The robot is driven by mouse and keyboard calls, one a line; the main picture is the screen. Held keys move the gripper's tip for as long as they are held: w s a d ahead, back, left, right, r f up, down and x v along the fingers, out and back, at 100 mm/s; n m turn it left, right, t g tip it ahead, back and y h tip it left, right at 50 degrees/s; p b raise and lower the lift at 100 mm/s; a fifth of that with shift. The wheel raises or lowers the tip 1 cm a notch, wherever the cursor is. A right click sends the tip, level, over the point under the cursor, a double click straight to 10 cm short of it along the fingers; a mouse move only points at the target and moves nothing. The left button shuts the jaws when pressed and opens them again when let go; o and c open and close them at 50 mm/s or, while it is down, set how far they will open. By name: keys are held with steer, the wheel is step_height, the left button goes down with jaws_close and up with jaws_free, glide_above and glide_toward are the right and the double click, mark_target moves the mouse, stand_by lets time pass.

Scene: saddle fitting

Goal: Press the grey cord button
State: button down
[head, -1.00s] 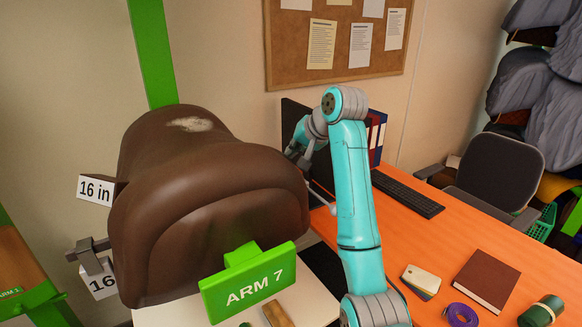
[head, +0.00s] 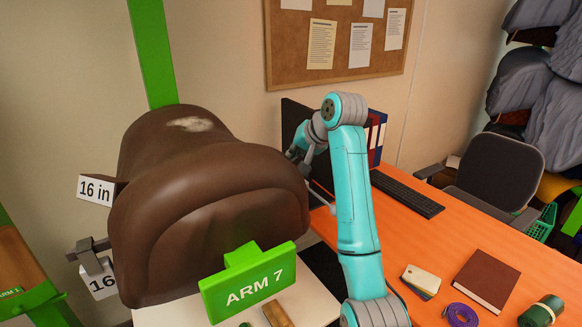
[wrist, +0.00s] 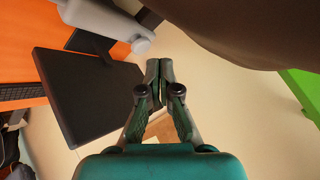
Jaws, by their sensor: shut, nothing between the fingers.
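I cannot pick out the grey cord button in either view; it may be hidden or too small to tell. My gripper shows in the wrist view (wrist: 160,80) with its dark fingers together and nothing visible held in them. Its tips are apart from the brown saddle (wrist: 245,25), which fills the upper right of that view. In the head view the saddle (head: 210,210) stands at left centre, and the end of my arm is beyond its right side, its fingertips not clearly visible.
A black monitor (head: 297,120) stands on the orange desk (head: 415,235), with a keyboard (head: 407,194) beside it. A green "ARM 7" sign (head: 248,282) stands before the saddle. In the wrist view a green post (wrist: 303,90) is at right, and pale wall (wrist: 230,110) lies between.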

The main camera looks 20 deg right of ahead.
mark_target(293, 168)
steer(key=shift+f, duration=0.15)
stand_by(0.6)
steer(key=shift+f, duration=0.25)
steer(key=shift+f, duration=0.55)
stand_by(1.0)
steer(key=shift+r, duration=0.95)
steer(key=shift+r, duration=2.55)
steer(key=shift+s, duration=0.1)
